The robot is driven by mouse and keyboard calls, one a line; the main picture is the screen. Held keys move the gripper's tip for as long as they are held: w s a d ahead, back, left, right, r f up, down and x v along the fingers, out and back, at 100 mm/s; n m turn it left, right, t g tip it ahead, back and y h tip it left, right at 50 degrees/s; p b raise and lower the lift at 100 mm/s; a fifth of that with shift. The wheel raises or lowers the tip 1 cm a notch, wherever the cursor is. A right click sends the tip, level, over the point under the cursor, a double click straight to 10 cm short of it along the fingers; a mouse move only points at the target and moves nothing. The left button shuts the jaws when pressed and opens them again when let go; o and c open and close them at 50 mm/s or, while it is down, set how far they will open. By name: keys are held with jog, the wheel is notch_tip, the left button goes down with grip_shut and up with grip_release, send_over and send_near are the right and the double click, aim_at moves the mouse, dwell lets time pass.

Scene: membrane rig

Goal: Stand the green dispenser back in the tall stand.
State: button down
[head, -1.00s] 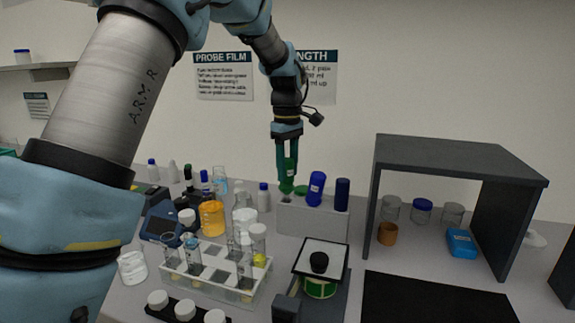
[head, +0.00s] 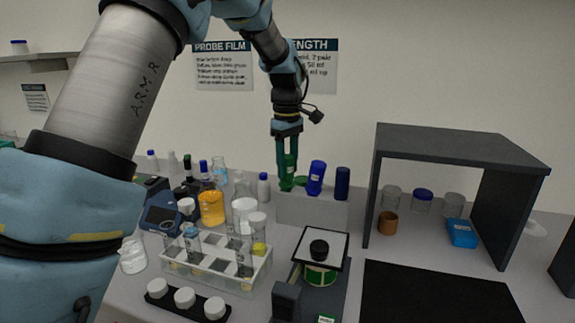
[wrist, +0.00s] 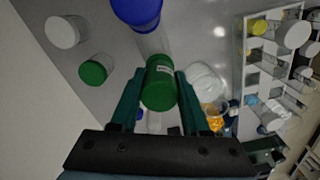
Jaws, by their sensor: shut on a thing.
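My gripper (head: 288,166) is shut on the green dispenser (head: 288,180), a dark green upright cylinder. In the wrist view the green dispenser (wrist: 159,82) sits between the two fingers, with a pale label on its side. The tall stand (head: 312,210) is a pale grey box, and the gripper is over its left end. The dispenser's lower end is at the stand's top edge; I cannot tell whether it is inside a slot. A blue dispenser (head: 316,178) and a dark blue one (head: 342,184) stand upright in the stand to the right.
A green cap (head: 301,181) shows just right of the held dispenser. A clear rack of tubes (head: 215,272) and an orange bottle (head: 211,208) stand to the left. A device with a white square top (head: 320,246) is in front. A dark shelf (head: 455,150) stands at right.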

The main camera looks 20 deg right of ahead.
jog(key=shift+f, duration=0.35)
dwell(0.4)
jog(key=shift+c, duration=1.5)
grip_release()
notch_tip(320, 180, up, 11)
jog(key=shift+f+b, duration=0.1)
jog(key=shift+b, duration=1)
